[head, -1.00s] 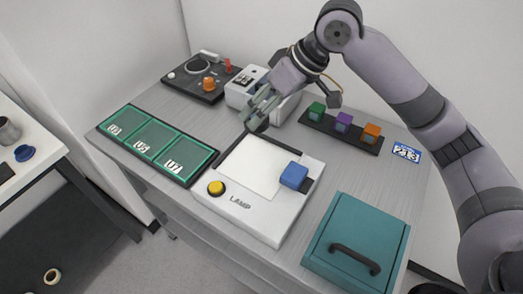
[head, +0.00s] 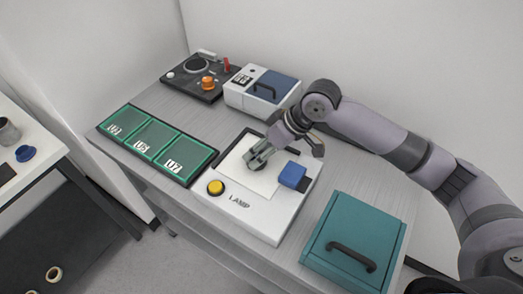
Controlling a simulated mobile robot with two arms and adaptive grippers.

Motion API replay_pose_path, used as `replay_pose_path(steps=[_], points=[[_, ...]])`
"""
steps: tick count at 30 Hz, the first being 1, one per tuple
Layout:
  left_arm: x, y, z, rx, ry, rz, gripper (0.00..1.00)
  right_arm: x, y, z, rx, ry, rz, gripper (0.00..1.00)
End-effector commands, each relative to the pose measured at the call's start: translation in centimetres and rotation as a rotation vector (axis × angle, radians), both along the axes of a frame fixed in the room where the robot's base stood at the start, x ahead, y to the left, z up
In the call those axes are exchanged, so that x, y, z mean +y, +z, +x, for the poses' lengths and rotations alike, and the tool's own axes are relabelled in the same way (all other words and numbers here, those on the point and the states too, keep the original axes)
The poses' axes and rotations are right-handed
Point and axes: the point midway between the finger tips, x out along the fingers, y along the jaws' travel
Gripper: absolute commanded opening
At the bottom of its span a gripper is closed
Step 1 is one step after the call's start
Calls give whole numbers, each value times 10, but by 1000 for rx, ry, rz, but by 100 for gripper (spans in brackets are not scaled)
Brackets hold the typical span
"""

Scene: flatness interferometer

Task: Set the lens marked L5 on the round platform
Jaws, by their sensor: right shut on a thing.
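My right gripper (head: 258,157) is shut on a small dark round piece (head: 257,166), largely hidden by the fingers. It is over the pale square plate (head: 240,176) of the white lamp box; I cannot tell whether the piece touches the plate. No L5 mark can be read on it, so I cannot tell if it is the lens. A round ringed disc (head: 197,65) sits on the dark instrument (head: 190,83) at the back left, with nothing seen on it. My left gripper is not in view.
The lamp box has a yellow button (head: 215,188) and a blue block (head: 292,175). A green three-part labelled tray (head: 155,145) lies left. A white case with a blue handled lid (head: 272,86) stands behind. A teal handled box (head: 355,235) stands front right.

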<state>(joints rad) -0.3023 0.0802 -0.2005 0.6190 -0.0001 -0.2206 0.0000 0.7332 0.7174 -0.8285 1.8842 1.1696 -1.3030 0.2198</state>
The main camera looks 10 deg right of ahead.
Motion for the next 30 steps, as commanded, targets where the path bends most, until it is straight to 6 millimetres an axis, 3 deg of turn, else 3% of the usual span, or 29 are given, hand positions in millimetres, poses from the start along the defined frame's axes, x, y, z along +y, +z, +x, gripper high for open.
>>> replay_pose_path(steps=[2,3,12,23,30], points=[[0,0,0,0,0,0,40,0,-2,-1,4,0,-3,11],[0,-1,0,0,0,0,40,0,-2,-1,5,1,-4,47],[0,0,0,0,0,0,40,0,-1,-1,4,0,-3,67],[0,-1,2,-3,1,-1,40,-2,2,-1,3,0,-2,67],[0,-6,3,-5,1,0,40,-21,35,-9,-1,0,-3,67]])
